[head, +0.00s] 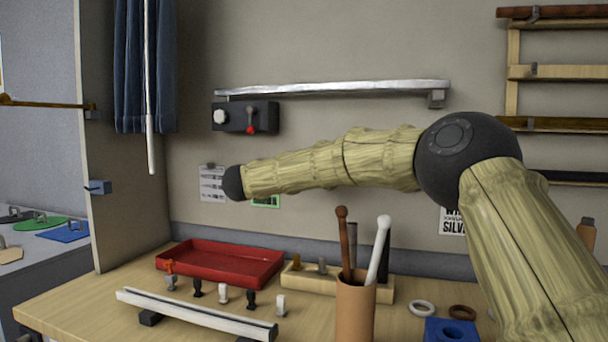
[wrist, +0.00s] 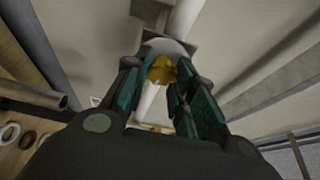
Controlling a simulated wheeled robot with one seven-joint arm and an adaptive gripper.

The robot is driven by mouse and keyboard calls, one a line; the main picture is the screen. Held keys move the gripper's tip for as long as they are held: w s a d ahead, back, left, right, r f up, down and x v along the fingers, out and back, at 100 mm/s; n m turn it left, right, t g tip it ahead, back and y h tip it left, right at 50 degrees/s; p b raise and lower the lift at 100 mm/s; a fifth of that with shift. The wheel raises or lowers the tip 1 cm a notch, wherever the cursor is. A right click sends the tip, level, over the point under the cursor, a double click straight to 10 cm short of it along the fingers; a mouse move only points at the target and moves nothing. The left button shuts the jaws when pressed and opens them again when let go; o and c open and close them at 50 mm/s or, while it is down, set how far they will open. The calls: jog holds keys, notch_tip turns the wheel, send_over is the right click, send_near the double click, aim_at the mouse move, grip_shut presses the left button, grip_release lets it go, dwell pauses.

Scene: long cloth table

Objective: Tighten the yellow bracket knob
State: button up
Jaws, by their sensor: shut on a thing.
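The yellow knob (wrist: 162,68) shows in the wrist view, between the teal-lined fingers of my gripper (wrist: 160,80). The fingers are closed in on the knob from both sides. A pale grey bracket-like part (wrist: 172,45) sits right behind the knob, and a white rod-like piece (wrist: 152,98) shows between the fingers. The fingers cover the knob's sides, so its turn angle cannot be told. In the head view my arm reaches left across the wall. My gripper and the yellow knob cannot be made out there.
On the wooden table are a red tray (head: 220,265), a white rail (head: 195,312), several small hooks and a brown cup (head: 355,308) with two rods. A silver rail (head: 335,88), a black switch box (head: 244,117) and a blue curtain (head: 145,65) are along the wall.

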jog(key=shift+f, duration=0.1)
jog(key=o, duration=1)
jog(key=shift+o, duration=0.2)
jog(key=shift+s, duration=0.1)
jog(key=v, duration=1.2)
jog(key=shift+a, duration=0.1)
